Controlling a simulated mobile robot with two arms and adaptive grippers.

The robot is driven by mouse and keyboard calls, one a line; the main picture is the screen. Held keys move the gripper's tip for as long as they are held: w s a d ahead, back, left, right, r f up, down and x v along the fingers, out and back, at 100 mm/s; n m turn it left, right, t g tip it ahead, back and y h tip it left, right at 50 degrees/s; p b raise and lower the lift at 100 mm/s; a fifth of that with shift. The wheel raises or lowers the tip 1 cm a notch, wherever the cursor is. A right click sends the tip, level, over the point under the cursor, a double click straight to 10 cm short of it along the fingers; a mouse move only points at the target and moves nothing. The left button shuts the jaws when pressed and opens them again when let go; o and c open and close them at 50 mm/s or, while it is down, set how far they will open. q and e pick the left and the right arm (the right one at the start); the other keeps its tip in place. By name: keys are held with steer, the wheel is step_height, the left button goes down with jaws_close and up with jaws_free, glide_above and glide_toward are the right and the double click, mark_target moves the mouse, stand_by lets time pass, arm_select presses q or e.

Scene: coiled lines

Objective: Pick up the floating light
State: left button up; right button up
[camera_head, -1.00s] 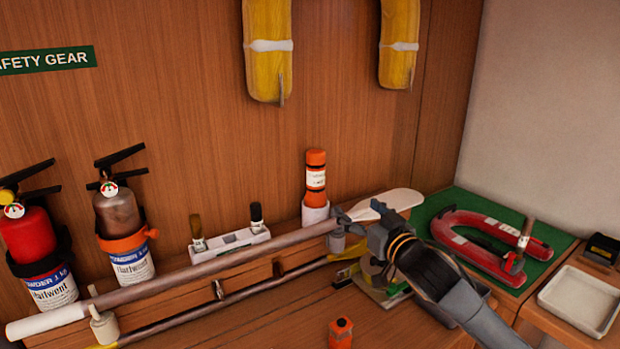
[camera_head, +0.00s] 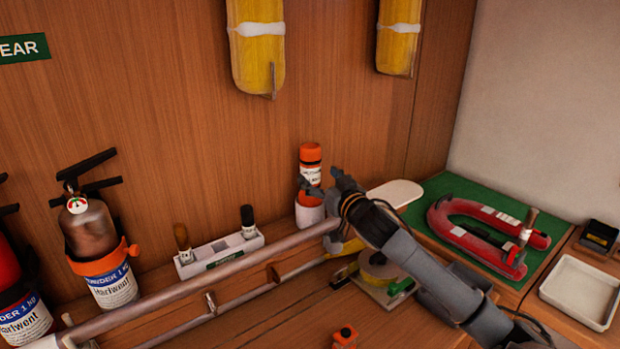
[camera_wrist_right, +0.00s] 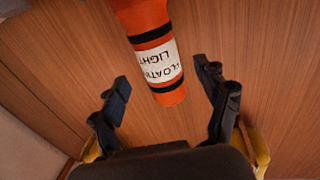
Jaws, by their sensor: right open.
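The floating light (camera_head: 311,172) is an orange cylinder with black bands and a white label, upright in a white holder (camera_head: 309,210) against the wooden wall. The holder's front is partly hidden by the gripper. My left gripper is not in view.
A long pole (camera_head: 200,286) runs along the shelf below the light. A white brush holder (camera_head: 220,252) stands to its left, a fire extinguisher (camera_head: 97,240) further left. A red horseshoe-shaped item (camera_head: 470,240) lies on a green mat at right. Yellow floats (camera_head: 256,60) hang above.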

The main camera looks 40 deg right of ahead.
mark_target(315, 176)
steer(key=shift+w, duration=0.25)
steer(key=p+x, duration=0.2)
steer(key=x, duration=0.2)
steer(key=shift+d+f, duration=0.1)
steer(key=shift+f, duration=0.1)
steer(key=shift+w+d+f, duration=0.1)
steer(key=shift+w, duration=0.25)
steer(key=shift+w+f, duration=0.1)
steer(key=shift+c, duration=0.3)
steer(key=c, duration=0.3)
jaws_close()
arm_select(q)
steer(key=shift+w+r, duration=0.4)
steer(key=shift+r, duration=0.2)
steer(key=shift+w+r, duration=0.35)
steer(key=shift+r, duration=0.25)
arm_select(e)
steer(key=shift+r, duration=0.25)
